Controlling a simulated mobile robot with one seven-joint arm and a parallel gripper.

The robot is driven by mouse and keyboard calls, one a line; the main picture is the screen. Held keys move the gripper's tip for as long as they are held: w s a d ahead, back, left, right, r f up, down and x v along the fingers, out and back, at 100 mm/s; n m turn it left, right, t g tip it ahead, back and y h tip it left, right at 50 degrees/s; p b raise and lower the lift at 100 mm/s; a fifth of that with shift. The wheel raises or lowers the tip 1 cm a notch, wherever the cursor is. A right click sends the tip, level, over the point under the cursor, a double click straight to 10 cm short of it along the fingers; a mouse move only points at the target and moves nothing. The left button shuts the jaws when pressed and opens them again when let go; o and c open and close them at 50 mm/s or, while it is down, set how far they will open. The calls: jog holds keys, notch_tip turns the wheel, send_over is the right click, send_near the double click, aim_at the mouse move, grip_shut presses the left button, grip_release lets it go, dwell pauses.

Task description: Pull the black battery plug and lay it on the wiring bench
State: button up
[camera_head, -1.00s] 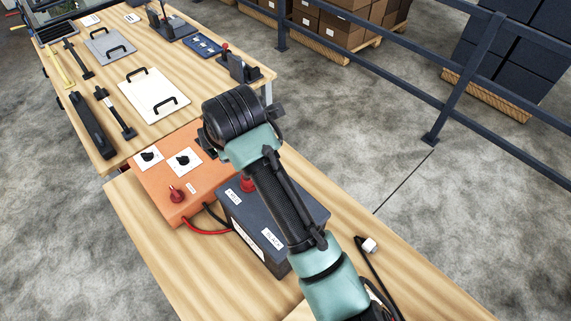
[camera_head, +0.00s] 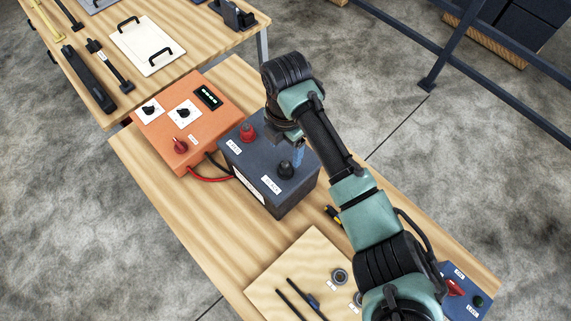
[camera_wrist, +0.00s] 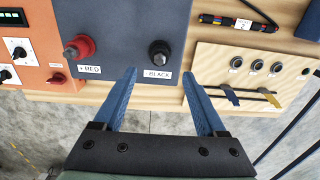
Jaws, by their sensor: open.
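The black battery plug (camera_head: 286,170) stands upright on the dark battery (camera_head: 295,205), beside a label reading BLACK. In the wrist view the black plug (camera_wrist: 159,52) shows just beyond and between my fingertips, with nothing between the jaws. My gripper (camera_wrist: 159,76) is open, its two blue fingers apart. In the head view my gripper (camera_head: 299,152) is over the battery's right side, partly hidden by my wrist. The battery stands on a light wooden bench (camera_head: 150,190).
A red plug (camera_head: 247,132) sits on the same battery. An orange box (camera_head: 160,130) with knobs stands left of it, joined by red and black cables. A wooden board (camera_head: 300,260) with ring sockets lies in front. Bare bench shows left of the board.

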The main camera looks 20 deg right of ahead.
aim_at(286, 163)
notch_tip(286, 163, down, 9)
jog(key=b, duration=0.6)
jog(key=shift+r, duration=0.2)
jog(key=shift+r, duration=0.1)
dwell(0.8)
grip_shut()
dwell(0.4)
jog(key=shift+r, duration=0.1)
jog(key=shift+r+p, duration=2.9)
